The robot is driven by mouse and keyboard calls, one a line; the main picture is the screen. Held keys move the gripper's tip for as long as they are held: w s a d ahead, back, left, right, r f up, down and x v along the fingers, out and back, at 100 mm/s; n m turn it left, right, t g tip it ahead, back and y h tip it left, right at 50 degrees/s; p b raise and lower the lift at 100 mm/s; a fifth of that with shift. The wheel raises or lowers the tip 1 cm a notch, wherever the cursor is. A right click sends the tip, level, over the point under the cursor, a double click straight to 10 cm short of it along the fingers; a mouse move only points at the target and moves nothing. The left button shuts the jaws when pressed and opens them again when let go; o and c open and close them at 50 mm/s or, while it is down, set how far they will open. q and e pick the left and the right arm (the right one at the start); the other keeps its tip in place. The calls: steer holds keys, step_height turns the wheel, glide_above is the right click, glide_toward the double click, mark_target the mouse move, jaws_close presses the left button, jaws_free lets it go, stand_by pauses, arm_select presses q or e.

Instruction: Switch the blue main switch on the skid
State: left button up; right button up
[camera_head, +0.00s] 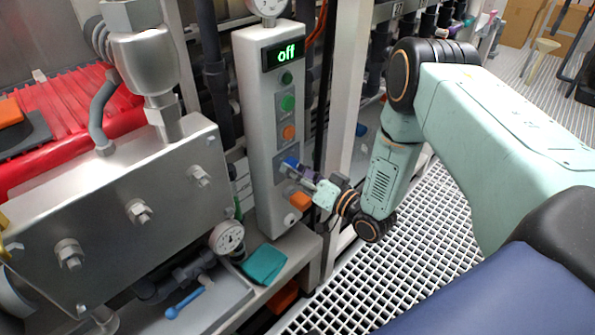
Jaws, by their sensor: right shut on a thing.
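The control panel (252,110) is a tall pale grey box on the skid, and its display (285,54) reads "off" in green. The blue main switch (290,162) sits low on the panel's front, below the orange button. My right gripper (297,168) reaches it from the right and is shut on the blue switch; its fingers hide part of the switch. My left gripper is not in view.
Above the switch are green buttons (288,103) and an orange button (289,132); an orange part (299,200) sits below. A pressure gauge (227,237), teal cloth (263,265) and blue-handled valve (184,303) are lower left. White grating (420,240) covers the floor at right.

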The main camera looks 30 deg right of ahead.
steer(key=shift+r, duration=0.1)
stand_by(0.3)
steer(key=o, duration=1.2)
steer(key=shift+c, duration=0.2)
steer(key=v, duration=1.2)
steer(key=shift+d, duration=0.1)
